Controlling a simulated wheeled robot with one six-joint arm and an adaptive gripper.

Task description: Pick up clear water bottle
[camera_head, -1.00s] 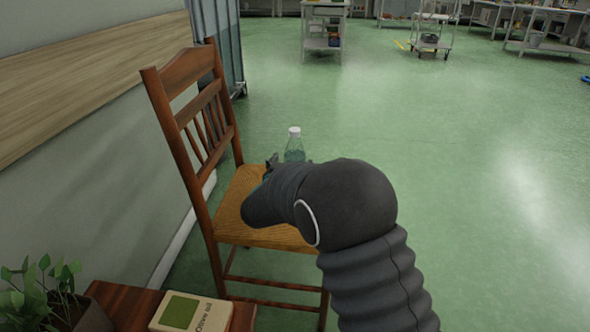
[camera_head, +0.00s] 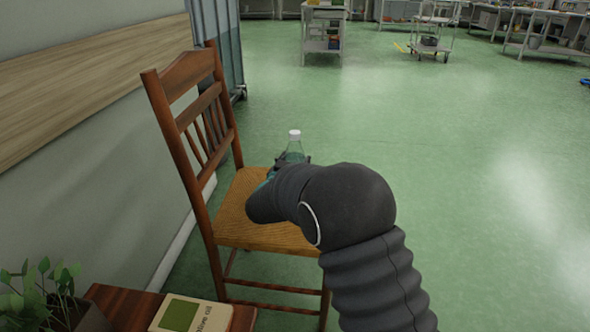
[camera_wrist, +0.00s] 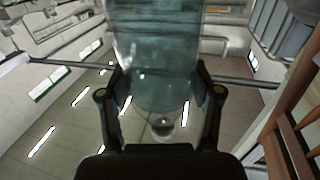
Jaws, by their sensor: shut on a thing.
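The clear water bottle (camera_head: 295,150), bluish-green with a white cap, stands upright over the far right part of the chair's woven seat (camera_head: 240,226) in the head view. Its lower part is hidden by my arm and gripper, so I cannot tell whether its base touches the seat. In the wrist view the bottle (camera_wrist: 155,55) fills the upper middle, between the two dark fingers of my gripper (camera_wrist: 161,88), which is shut on it. In the head view my arm hides most of the gripper.
The wooden chair's back (camera_head: 190,130) rises left of my arm, near the wall. A small table (camera_head: 125,305) at lower left holds a potted plant (camera_head: 45,295) and a cream box (camera_head: 190,315). Open green floor (camera_head: 450,180) lies to the right; carts stand far back.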

